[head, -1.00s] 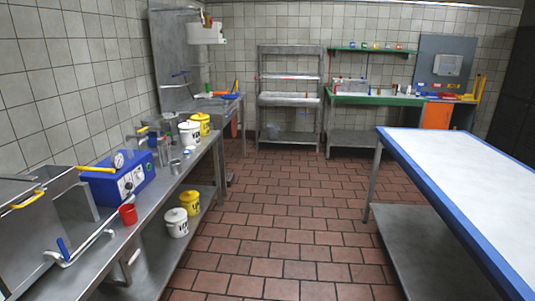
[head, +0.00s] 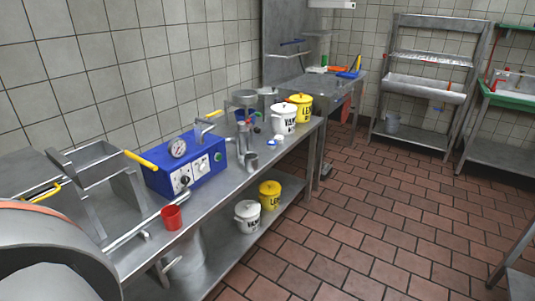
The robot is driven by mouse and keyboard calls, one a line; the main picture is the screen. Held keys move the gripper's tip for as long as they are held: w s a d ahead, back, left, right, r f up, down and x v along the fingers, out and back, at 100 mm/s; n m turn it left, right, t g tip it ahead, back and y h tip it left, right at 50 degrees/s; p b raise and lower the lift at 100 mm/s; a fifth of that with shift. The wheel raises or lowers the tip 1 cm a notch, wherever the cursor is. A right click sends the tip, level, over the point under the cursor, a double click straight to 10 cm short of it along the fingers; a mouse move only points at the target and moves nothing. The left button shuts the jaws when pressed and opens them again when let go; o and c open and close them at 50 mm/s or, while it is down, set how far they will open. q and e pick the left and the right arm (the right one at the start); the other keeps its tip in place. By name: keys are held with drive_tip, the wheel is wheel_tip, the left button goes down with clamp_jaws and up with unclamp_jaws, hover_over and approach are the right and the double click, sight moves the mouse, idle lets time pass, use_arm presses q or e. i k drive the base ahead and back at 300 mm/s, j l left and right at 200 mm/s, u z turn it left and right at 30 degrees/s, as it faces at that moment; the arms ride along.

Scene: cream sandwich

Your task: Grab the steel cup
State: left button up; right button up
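A small steel cup (head: 251,162) stands near the front edge of the steel counter (head: 222,190), just right of the blue machine (head: 188,165). Taller metal cylinders (head: 242,137) stand close behind it. Neither of my grippers is in view. A rounded grey part with an orange band at the lower left is probably mine, and it hides the counter's near corner.
White (head: 284,120) and yellow (head: 301,107) lidded buckets stand farther back. More buckets (head: 248,216) sit on the lower shelf. The tiled floor (head: 345,215) right of the counter is clear.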

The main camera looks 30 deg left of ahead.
sight(251, 162)
drive_tip(key=i+l+u, duration=0.1)
drive_tip(key=i, duration=1.35)
drive_tip(key=i+u, duration=0.35)
drive_tip(key=i+l+u, duration=0.2)
drive_tip(key=u, duration=0.15)
drive_tip(key=i+l+u, duration=0.55)
drive_tip(key=i+u, duration=0.15)
drive_tip(key=u, duration=0.15)
drive_tip(key=i+l+u, duration=0.3)
drive_tip(key=u, duration=0.2)
